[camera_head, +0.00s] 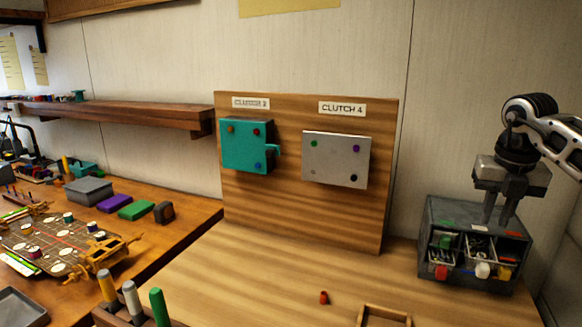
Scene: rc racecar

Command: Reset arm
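My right gripper (498,216) hangs at the right of the head view, its arm coming in from the right edge. Its fingers point down with a narrow gap between them and nothing held. It shows in front of the upper part of a grey parts organizer (434,262); I cannot tell whether it touches it. My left gripper is not in view.
A wooden board (300,215) stands upright with a teal plate (240,140) and a silver plate (335,170). A small red piece (323,297) and a wooden tray (384,309) are on the table. Upright handles (157,307) stand at front left.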

